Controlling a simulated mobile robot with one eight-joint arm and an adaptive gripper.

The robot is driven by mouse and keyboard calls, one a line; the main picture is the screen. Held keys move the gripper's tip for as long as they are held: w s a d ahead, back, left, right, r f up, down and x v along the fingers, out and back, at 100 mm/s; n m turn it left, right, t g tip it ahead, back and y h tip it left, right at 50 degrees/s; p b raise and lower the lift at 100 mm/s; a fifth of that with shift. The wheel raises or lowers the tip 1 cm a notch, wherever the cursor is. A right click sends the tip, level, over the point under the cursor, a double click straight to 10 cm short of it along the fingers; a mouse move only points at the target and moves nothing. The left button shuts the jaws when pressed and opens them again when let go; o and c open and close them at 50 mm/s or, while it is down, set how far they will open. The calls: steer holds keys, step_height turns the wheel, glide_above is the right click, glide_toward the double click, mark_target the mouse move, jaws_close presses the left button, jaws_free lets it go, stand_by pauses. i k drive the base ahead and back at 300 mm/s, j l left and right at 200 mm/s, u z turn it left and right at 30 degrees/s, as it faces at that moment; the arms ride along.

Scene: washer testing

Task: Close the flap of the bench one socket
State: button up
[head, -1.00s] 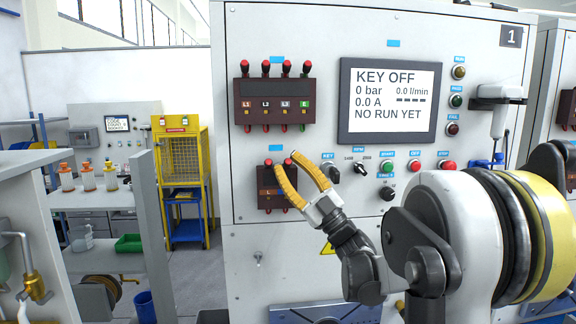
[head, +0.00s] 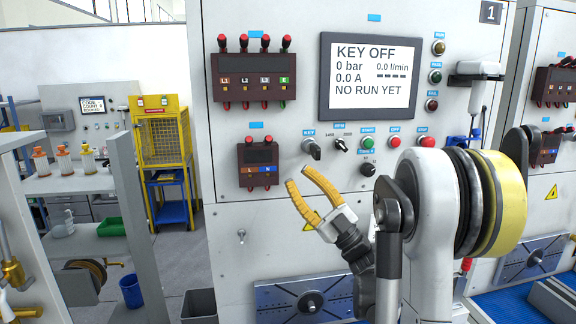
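The bench one panel (head: 225,215) carries the number 1 plate (head: 491,12). A small dark red terminal block (head: 258,165) marked L and N is on its lower left, with a dark strip across its top. A larger dark red block (head: 253,77) marked L1, L2, L3 and E sits above it, with red and dark plugs. I cannot tell which part is the socket flap, or whether it is open. My gripper (head: 299,178) has two yellow fingers spread apart and empty. In the picture it is right of and slightly below the small block; no contact shows.
A screen (head: 369,76) reads KEY OFF. Below it are a key switch (head: 312,148), knobs and push buttons. A white handheld device (head: 478,72) hangs at right. A slotted metal plate (head: 310,300) is low on the panel. A yellow cage (head: 163,137) and shelves stand at left.

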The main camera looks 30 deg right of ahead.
mark_target(476, 132)
steer(key=z, duration=2)
